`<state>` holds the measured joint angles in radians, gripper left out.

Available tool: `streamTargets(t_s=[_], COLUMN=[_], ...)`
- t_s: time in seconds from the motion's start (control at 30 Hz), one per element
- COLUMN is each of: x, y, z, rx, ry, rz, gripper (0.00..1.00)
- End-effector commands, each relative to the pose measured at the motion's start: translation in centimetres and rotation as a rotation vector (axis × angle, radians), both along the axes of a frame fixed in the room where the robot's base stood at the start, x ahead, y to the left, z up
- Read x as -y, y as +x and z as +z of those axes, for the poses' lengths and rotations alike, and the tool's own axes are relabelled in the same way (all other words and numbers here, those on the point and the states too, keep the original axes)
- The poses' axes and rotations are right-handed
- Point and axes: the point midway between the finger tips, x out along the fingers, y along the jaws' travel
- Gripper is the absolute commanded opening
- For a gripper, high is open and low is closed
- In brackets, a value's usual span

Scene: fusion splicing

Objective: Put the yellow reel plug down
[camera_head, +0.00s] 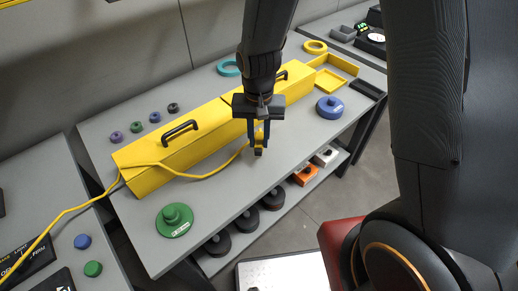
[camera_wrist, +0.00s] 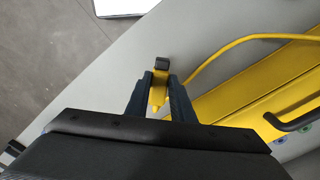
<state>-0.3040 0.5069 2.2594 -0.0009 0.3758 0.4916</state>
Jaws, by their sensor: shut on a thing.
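The yellow reel plug (camera_wrist: 159,92) is held between the two dark blue fingers of my gripper (camera_wrist: 160,85), with its dark end (camera_wrist: 162,63) poking out past the fingertips. In the head view my gripper (camera_head: 258,138) points down in front of the long yellow box, and the plug (camera_head: 259,147) shows at its tips. A yellow cable (camera_wrist: 225,46) runs from the plug; in the head view the cable (camera_head: 205,174) crosses the box and goes off to the lower left. I cannot tell whether the plug touches the grey table (camera_head: 300,150).
The long yellow box (camera_head: 200,135) with black handles lies behind my gripper. A green reel (camera_head: 174,220) stands at the front left and a blue one (camera_head: 329,107) to the right. Bare table lies between them. Black reels and small boxes (camera_head: 305,174) sit on the shelf below.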

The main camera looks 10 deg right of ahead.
Motion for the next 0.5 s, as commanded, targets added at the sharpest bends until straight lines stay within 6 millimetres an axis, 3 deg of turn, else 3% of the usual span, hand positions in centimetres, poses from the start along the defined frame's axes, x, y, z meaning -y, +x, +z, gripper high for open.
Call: streamTargets(t_s=[0.5], x=[0.2], y=[0.0], z=[-4.7], rx=[-0.001], ry=[0.000], rz=[-0.004], gripper=[0.00])
